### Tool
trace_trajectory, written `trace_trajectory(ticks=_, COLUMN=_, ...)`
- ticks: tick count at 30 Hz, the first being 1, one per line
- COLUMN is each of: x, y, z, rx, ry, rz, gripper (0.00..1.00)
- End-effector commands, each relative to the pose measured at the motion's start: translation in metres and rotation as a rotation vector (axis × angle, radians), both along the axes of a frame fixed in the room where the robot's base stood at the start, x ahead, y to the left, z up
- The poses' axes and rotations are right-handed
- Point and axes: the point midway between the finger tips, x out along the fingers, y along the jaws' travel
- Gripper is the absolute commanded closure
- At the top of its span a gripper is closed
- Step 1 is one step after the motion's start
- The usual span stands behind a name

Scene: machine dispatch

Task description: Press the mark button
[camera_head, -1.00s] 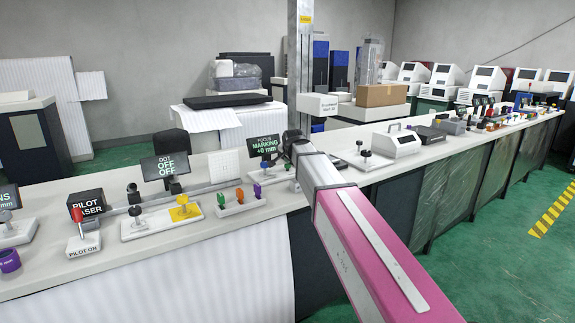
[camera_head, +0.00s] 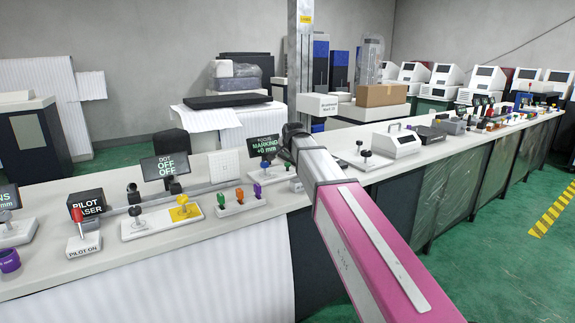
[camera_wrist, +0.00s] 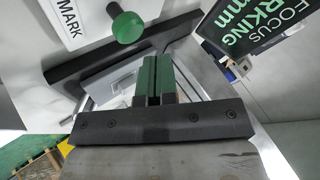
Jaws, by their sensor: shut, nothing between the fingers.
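The mark button shows in the wrist view as a round green knob (camera_wrist: 127,27) on a short stem. It stands beside a white label (camera_wrist: 66,20) reading MARK. My gripper (camera_wrist: 153,72) is shut and empty, its two green-faced fingers together. In the picture the fingertips lie below and right of the knob, with a visible gap between them.
A FOCUS MARKING display (camera_head: 264,147) stands close by, also large at the wrist view's upper right (camera_wrist: 262,25). A dark bar (camera_wrist: 120,48) runs behind the fingers. A white machine (camera_head: 394,144) and a black-knobbed device (camera_head: 365,157) stand right of my arm.

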Motion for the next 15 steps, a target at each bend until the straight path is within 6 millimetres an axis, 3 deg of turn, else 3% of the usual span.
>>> trace_trajectory(ticks=15, x=0.000, y=0.000, z=0.042, rx=0.000, ry=0.001, rz=0.001, gripper=1.00)
